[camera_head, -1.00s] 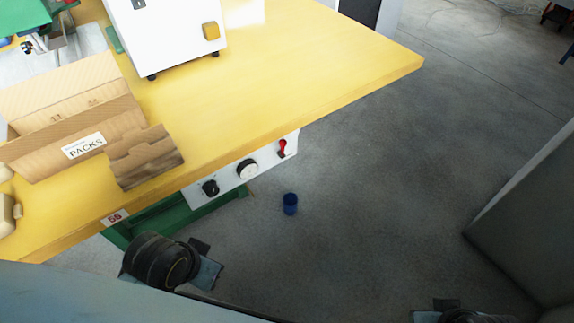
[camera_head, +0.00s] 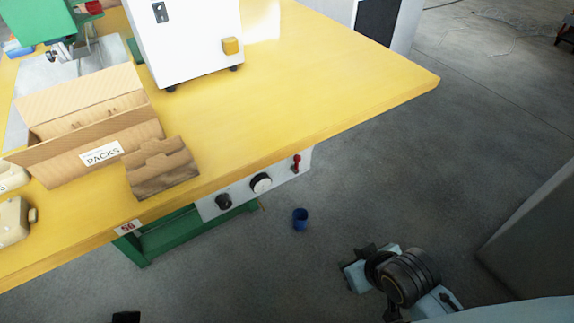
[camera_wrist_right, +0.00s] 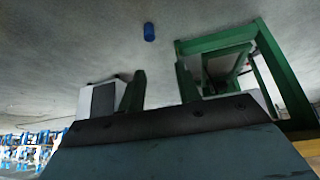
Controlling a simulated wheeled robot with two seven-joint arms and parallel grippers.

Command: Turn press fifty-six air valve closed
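A red lever (camera_head: 296,163), which looks like the air valve, stands roughly upright on the white panel (camera_head: 240,205) under the table edge. A white round dial (camera_head: 261,183) and a black knob (camera_head: 223,201) sit left of it. The label 56 (camera_head: 128,227) is on the table edge. My right gripper (camera_head: 352,270) is below and right of the lever, clear of the panel. In the right wrist view its two fingers (camera_wrist_right: 160,88) are apart with nothing between them. A small dark part, probably my left gripper (camera_head: 125,317), shows at the bottom edge; its fingers cannot be made out.
The yellow table (camera_head: 330,60) overhangs the panel. On it are a cardboard PACKS box (camera_head: 60,165) and a white machine (camera_head: 190,45). A blue cup (camera_head: 300,219) is on the floor below the panel. A grey cabinet (camera_head: 535,220) stands at right. The floor between is clear.

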